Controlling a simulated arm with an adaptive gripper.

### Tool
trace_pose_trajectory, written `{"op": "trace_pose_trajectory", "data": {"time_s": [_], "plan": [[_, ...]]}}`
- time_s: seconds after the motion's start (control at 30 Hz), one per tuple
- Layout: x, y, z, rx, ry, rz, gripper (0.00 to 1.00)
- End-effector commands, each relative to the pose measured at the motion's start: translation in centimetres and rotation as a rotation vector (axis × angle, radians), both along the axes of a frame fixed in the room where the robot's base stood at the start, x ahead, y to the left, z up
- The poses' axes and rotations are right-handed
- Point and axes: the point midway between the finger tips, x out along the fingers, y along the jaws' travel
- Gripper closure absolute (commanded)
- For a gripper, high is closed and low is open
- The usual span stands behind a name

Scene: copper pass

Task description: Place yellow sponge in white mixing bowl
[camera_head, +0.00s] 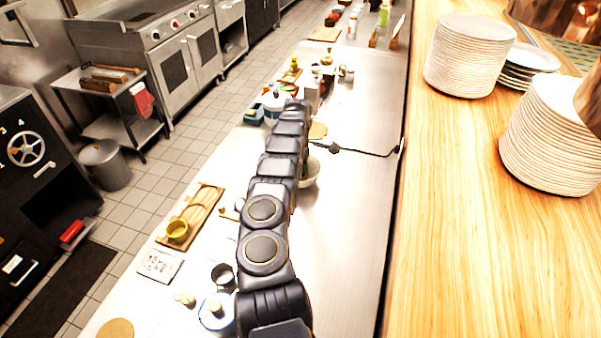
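A pale, rounded bowl (311,173) sits on the steel counter, just right of the middle of my arm. My arm covers its left part, so I cannot tell what is in it. A small yellow item (291,75) stands farther back on the counter, too small to identify. I cannot make out the yellow sponge for sure. My arm runs from the bottom of the picture up along the counter and hides part of it. The fingers of my gripper do not show.
A wooden board with a yellow cup (177,231) lies left of my arm. A blue-and-white container (216,312) stands at the near end. A black cable (352,151) crosses the counter. Plate stacks (464,58) stand on the wooden ledge at right. Bare steel lies right of my arm.

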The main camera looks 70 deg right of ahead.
Motion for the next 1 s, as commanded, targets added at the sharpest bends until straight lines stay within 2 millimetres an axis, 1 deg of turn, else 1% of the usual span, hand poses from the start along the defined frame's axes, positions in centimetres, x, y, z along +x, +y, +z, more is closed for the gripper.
{"op": "trace_pose_trajectory", "data": {"time_s": [0.17, 0.4, 0.5, 0.63, 0.87, 0.97, 1.0], "plan": [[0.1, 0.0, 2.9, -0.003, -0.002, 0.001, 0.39], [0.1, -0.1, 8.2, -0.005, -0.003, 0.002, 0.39], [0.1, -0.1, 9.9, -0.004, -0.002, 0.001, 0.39], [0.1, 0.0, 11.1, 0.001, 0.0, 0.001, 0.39], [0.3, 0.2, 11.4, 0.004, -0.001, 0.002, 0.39], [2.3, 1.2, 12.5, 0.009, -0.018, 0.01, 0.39], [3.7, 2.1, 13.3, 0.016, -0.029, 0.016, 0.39]]}}
